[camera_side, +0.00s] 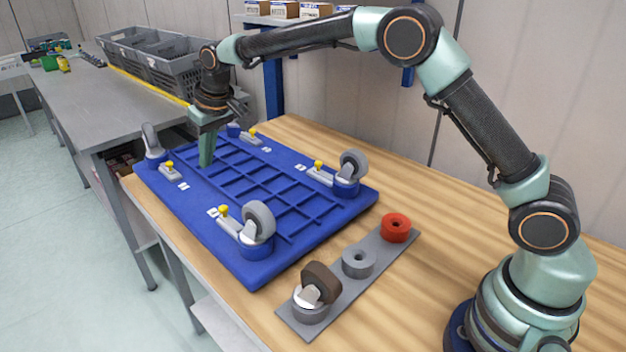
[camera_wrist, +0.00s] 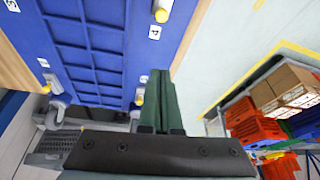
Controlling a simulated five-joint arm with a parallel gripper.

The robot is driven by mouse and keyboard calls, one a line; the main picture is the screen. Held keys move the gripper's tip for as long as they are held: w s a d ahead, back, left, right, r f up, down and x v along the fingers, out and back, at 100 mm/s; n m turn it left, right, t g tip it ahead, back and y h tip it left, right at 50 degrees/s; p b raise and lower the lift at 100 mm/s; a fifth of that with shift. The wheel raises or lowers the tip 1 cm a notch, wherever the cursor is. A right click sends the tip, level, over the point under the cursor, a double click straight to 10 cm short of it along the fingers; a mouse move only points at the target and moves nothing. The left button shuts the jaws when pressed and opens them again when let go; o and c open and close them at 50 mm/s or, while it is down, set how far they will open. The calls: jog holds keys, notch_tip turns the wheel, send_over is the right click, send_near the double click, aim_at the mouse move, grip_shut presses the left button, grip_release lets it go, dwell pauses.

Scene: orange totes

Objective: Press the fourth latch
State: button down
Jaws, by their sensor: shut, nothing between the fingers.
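A blue base (camera_side: 215,245) with casters and several grey latches with yellow knobs lies on the wooden bench. In the wrist view, the label "4" (camera_wrist: 154,32) is beside a latch with a yellow knob (camera_wrist: 162,14), at the top. By layout this matches the near-left latch (camera_side: 224,212) in the side view, beside a caster. My gripper (camera_side: 206,163) is shut and empty, pointing down over the ribbed far part of the base, right of the far-left latch (camera_side: 169,170). Its green fingers (camera_wrist: 160,75) also show in the wrist view. I cannot tell whether the tips touch the base.
Upright casters (camera_side: 258,220) stand at the base's corners. A grey strip (camera_side: 375,262) beside it holds a brown-wheeled caster (camera_side: 318,288), a grey ring (camera_side: 358,260) and a red ring (camera_side: 396,228). Grey crates (camera_side: 150,55) stand behind. Free bench lies to the right.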

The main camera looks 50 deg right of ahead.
aim_at(223, 209)
jog(key=x, duration=0.9)
jog(key=shift+w+d+f, duration=0.1)
jog(key=shift+d+f, duration=0.05)
jog(key=shift+f, duration=0.2)
jog(key=shift+s+d+f, duration=0.15)
jog(key=shift+s, duration=0.8)
jog(key=shift+s+d+f, duration=0.15)
jog(key=shift+s, duration=0.75)
jog(key=shift+s, duration=0.15)
jog(key=shift+s, duration=1)
jog(key=shift+w, duration=0.1)
jog(key=shift+w+a+r, duration=0.15)
jog(key=shift+w, duration=0.75)
jog(key=shift+w+a+r, duration=0.15)
jog(key=shift+w+r, duration=0.05)
jog(key=shift+w, duration=0.75)
jog(key=a+v, duration=0.1)
jog(key=v, duration=0.9)
jog(key=shift+d, duration=0.3)
jog(key=shift+s, duration=0.1)
